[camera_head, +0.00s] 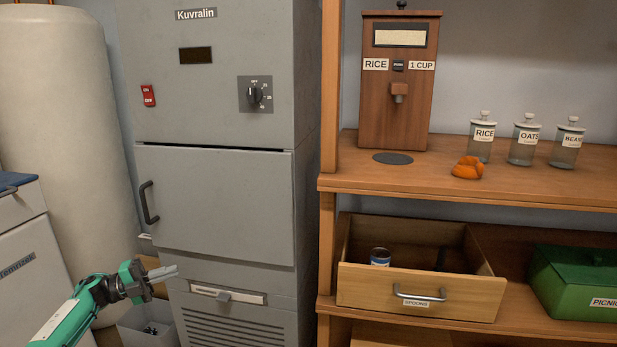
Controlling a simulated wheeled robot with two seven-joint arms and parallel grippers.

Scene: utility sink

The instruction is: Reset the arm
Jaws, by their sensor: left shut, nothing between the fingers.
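My left arm (68,319) comes in from the lower left, green and white with dark joints. My left gripper (172,271) is shut and empty. It points right, in front of the lower part of the grey Kuvralin cabinet (215,195), below the door handle. My right arm and gripper are not in view.
A wooden shelf (540,195) at right bears a rice dispenser (400,85), several labelled jars and an orange lump (467,168). Below, the spoons drawer (420,291) stands open with a can (380,257) inside. A green picnic box (575,285) sits right. A grey bin (148,328) stands near my arm.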

